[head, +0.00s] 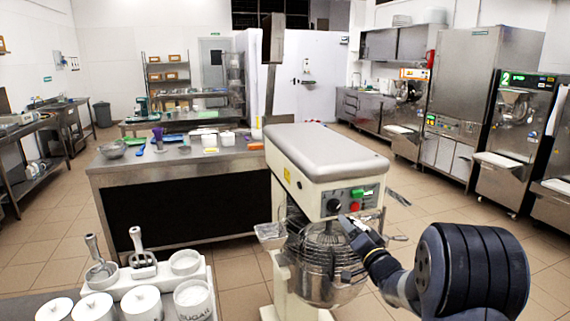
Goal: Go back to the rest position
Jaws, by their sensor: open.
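My gripper (358,232) is at the end of my dark arm, at the lower right of the head view. It is open, and I see nothing held in it. It appears in front of the cream stand mixer (325,160), just below the green and red buttons on its front. I cannot tell whether it touches the mixer. The mixer's steel bowl with a wire guard (320,265) is partly hidden behind my gripper and arm.
A white caddy (130,285) with lidded jars and scoops stands at lower left. A steel worktable (180,165) with utensils is behind the mixer. Batch freezers (515,130) line the right wall. Tiled floor (225,270) is clear between the caddy and mixer.

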